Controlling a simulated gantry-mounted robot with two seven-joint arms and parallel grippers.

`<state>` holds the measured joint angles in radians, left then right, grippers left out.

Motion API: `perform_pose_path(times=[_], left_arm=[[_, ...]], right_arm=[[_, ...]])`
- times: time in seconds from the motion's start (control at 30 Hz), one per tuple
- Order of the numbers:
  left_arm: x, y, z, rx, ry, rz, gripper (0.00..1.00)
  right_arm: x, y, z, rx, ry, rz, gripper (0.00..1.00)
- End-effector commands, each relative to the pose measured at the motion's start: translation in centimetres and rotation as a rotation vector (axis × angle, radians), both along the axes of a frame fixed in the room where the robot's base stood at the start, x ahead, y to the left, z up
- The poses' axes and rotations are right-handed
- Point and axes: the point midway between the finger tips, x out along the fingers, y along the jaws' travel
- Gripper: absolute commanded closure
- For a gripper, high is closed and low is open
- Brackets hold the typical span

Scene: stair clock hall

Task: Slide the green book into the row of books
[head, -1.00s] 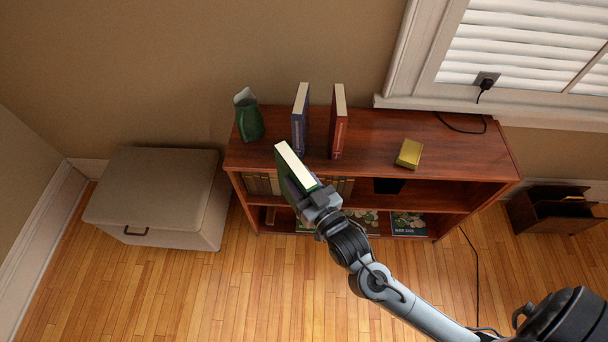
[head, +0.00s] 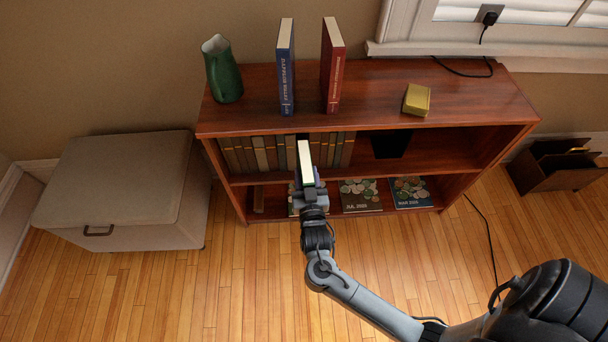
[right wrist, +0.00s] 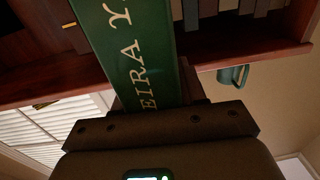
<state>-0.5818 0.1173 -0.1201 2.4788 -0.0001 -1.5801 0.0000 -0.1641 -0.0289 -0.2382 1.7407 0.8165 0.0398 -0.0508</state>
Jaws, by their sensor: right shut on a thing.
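The green book (head: 306,165) is held by my right gripper (head: 311,190), which is shut on it. The book stands out in front of the bookcase, below the top board's front edge in the head view, with its pale page edge facing up. Its green spine with pale letters (right wrist: 138,55) fills the middle of the right wrist view. A blue book (head: 286,70) and a red book (head: 332,68) stand upright on the bookcase top, with a gap between them. A row of brown books (head: 262,153) stands on the middle shelf, partly hidden by the green book. My left gripper is not in view.
The wooden bookcase (head: 455,108) also carries a green pitcher (head: 222,70) at the left and a yellow box (head: 416,100) at the right. Magazines (head: 360,197) stand on the bottom shelf. A grey storage bench (head: 120,185) stands left, a dark rack (head: 560,165) right.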

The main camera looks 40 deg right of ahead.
Motion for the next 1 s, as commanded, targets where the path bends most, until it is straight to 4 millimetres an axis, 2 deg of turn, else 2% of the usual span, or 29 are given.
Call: perform_pose_path(times=[0.03, 0.2, 0.3, 0.8, 1.0], left_arm=[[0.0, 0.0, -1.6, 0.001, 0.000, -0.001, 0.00], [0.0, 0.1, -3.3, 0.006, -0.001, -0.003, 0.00], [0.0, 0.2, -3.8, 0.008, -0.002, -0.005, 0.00], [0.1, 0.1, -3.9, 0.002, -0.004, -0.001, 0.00], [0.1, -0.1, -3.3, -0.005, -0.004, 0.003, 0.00]], right_arm=[[0.2, 0.0, -1.6, 0.000, -0.004, -0.011, 1.00], [0.3, 0.0, -3.7, -0.002, 0.000, -0.038, 1.00], [0.3, 0.0, -4.4, -0.004, 0.001, -0.047, 1.00], [0.3, 0.0, -4.6, -0.005, 0.003, -0.054, 1.00], [0.3, 0.1, -4.5, -0.004, 0.004, -0.054, 1.00]])
